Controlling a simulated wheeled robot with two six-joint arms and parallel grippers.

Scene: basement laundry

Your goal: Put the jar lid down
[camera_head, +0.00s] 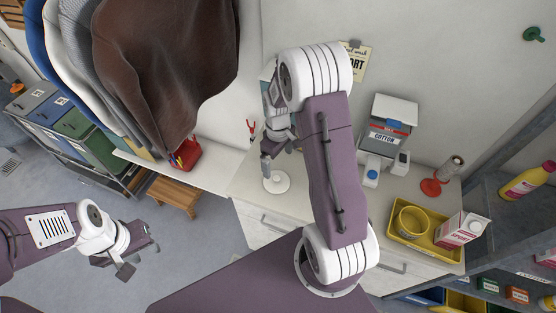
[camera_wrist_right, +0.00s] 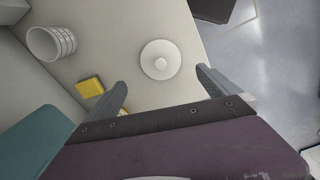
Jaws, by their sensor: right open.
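The jar lid (camera_wrist_right: 160,59) is a round white disc with a knob in its middle. It lies flat on the pale counter (camera_wrist_right: 120,20), knob up; in the head view it shows as a white disc (camera_head: 277,183) near the counter's left end. My right gripper (camera_wrist_right: 161,82) is open and empty, its two fingers apart and clear of the lid. In the head view my right gripper (camera_head: 268,152) hangs just above the lid, partly behind my arm. My left gripper (camera_head: 138,250) is over the floor at the lower left, its fingers apart and empty.
A ribbed white pot (camera_wrist_right: 51,43) and a yellow block (camera_wrist_right: 90,87) stand near the lid. A yellow tray (camera_head: 418,243), a pink-and-white carton (camera_head: 462,229) and a cotton box (camera_head: 390,125) are at the right. Dark cloths (camera_head: 165,70) hang at upper left.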

